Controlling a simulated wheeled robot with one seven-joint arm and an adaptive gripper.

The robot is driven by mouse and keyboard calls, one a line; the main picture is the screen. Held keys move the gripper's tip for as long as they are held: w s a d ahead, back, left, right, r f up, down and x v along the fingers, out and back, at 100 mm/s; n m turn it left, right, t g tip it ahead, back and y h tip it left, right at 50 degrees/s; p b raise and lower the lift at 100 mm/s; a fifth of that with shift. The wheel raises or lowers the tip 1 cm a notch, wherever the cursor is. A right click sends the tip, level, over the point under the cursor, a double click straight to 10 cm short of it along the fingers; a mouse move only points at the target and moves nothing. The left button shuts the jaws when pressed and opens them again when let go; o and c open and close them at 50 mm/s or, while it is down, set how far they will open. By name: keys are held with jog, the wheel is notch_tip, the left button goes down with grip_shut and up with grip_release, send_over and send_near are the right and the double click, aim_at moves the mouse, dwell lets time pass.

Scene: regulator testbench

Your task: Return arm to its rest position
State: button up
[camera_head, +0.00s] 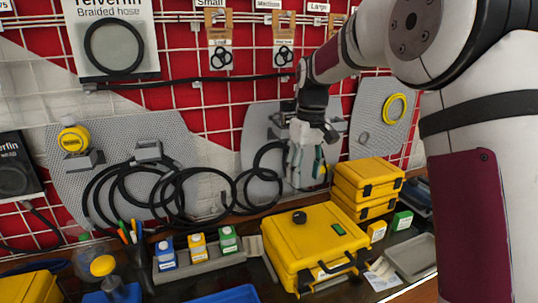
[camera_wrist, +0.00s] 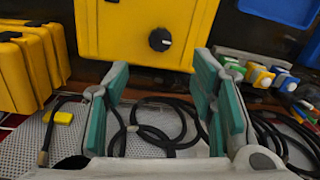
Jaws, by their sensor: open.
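My gripper (camera_head: 307,160) hangs from my arm in the head view, in front of the grey perforated panel and above the yellow case. Its fingers point down. In the wrist view my gripper (camera_wrist: 160,105) shows two green-padded fingers spread apart with nothing between them. The yellow case (camera_head: 312,240) lies shut on the bench with a black knob (camera_head: 299,217) on top. In the wrist view the case (camera_wrist: 120,35) and knob (camera_wrist: 159,40) are beyond the fingertips, apart from them.
Black hoses (camera_head: 185,195) hang looped along the back panels. Small yellow cases (camera_head: 368,180) are stacked to the right of the gripper. Blue, yellow and green blocks (camera_head: 198,246) stand on a holder at left. A grey tray (camera_head: 412,258) lies at right. Pens stand in a cup.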

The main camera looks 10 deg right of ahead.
jog(key=s+r+m+t, duration=0.2)
jog(key=s+r, duration=0.2)
jog(key=s, duration=0.9)
jog(key=s+r+m+t, duration=0.1)
jog(key=s+r+t, duration=0.15)
jog(key=s, duration=0.95)
jog(key=s+f+m, duration=0.1)
jog(key=s+f, duration=0.2)
jog(key=s, duration=0.5)
jog(key=shift+f, duration=0.15)
